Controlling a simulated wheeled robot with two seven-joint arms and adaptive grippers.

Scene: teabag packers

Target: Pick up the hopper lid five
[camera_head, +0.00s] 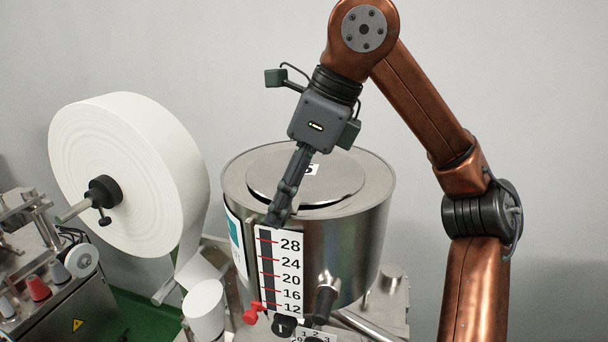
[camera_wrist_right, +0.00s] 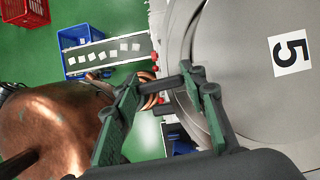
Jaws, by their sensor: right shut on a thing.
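The hopper lid five (camera_head: 275,178) is a round grey metal disc at the mouth of the steel hopper (camera_head: 350,240). Its white label with a black 5 is partly hidden by my right gripper in the head view. The right wrist view shows the lid (camera_wrist_right: 250,95) with the 5 label in plain sight. My right gripper (camera_head: 279,212) points down at the lid's front left edge. It is shut on the lid's edge, though the exact contact is hard to see. It also shows in the right wrist view (camera_wrist_right: 168,97). My left gripper is in neither view.
A large white paper roll (camera_head: 120,170) stands left of the hopper. A level scale (camera_head: 282,270) is on the hopper's front. The right wrist view shows a conveyor (camera_wrist_right: 108,52) with small packets, a blue crate (camera_wrist_right: 75,38) and a red crate (camera_wrist_right: 28,10) below.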

